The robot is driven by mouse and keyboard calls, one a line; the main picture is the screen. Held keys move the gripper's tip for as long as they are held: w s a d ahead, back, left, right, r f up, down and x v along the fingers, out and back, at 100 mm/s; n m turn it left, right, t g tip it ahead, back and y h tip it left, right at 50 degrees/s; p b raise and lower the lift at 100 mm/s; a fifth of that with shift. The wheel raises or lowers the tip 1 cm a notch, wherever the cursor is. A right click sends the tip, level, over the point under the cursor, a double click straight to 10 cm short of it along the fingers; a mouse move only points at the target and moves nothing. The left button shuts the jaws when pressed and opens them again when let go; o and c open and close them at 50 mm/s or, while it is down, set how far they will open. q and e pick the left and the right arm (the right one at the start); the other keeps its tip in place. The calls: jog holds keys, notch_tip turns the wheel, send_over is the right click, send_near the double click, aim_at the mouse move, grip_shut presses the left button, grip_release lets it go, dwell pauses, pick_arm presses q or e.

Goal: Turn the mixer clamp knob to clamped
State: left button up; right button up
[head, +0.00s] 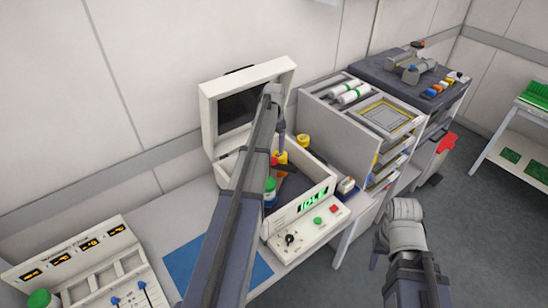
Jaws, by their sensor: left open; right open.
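The mixer (325,190) is a white box with its lid (207,110) standing open and a green "IDLE" display (313,200) on its front. A black knob (289,239) sits on its front panel, beside a green and a red button; I cannot tell which knob is the clamp knob or its setting. Inside are yellow-capped parts, a red part and a green-banded jar (270,188). My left arm crosses the mixer and hides part of its inside. My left gripper (286,168) is open, over the mixer's opening; contact is unclear. My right arm is at the right; its gripper is hidden.
A blue mat (185,265) lies on the bench left of the mixer. A device with orange displays (84,245) stands at the lower left. A grey panel (335,135) and a rack with trays (388,116) stand right of the mixer. Open floor lies further right.

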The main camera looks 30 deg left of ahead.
aim_at(274, 160)
pick_arm(q)
notch_tip(274, 160, down, 7)
jog(key=b, duration=0.6)
jog(key=shift+b, duration=0.3)
grip_shut()
dwell(1.0)
